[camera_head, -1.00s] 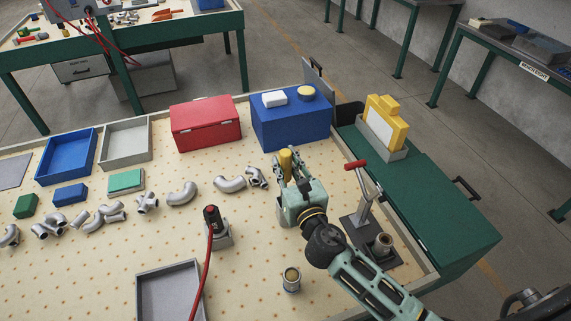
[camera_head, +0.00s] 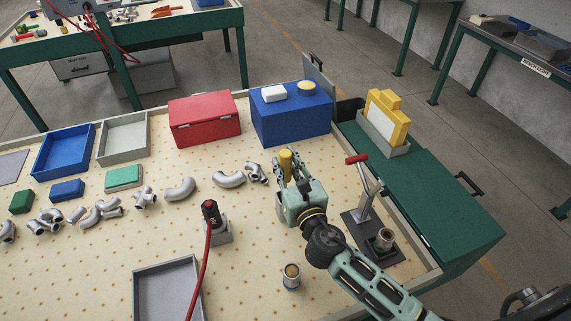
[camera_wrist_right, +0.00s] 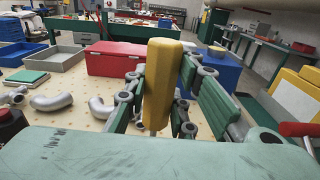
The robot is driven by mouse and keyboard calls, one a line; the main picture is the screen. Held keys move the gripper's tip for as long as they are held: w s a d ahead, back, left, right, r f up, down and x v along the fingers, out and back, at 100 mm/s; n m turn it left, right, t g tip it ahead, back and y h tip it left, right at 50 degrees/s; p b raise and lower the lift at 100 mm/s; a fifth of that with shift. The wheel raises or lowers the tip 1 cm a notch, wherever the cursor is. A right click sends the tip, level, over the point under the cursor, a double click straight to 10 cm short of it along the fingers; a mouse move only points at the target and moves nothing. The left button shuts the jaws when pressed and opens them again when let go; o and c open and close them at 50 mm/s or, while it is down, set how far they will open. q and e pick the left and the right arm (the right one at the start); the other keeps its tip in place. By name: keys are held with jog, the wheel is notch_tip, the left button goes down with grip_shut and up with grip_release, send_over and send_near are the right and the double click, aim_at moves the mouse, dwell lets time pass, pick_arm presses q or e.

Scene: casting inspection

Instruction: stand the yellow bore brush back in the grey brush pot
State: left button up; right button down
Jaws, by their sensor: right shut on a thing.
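The yellow bore brush (camera_head: 286,161) stands about upright in my right gripper (camera_head: 290,178), which is shut on its handle. In the right wrist view the yellow handle (camera_wrist_right: 161,80) is between the green fingers, and a thin shaft shows below it; its lower end is hidden. A pale grey thing (camera_head: 279,207) shows just left of the gripper body, mostly hidden by it; it may be the grey brush pot, but I cannot tell. I cannot tell how high the brush is above the table. My left gripper is not in view.
A blue box (camera_head: 290,120) and a red box (camera_head: 205,121) stand behind. Metal elbows (camera_head: 228,179) lie to the left. A red-handled stand (camera_head: 365,205) is close on the right. A small round can (camera_head: 291,277) and grey tray (camera_head: 167,292) are in front.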

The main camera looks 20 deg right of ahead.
aim_at(287, 179)
jog(key=shift+f+b, duration=1.35)
jog(key=shift+f, duration=0.4)
jog(key=c, duration=1.4)
grip_release()
jog(key=s, duration=1.2)
jog(key=shift+d, duration=0.2)
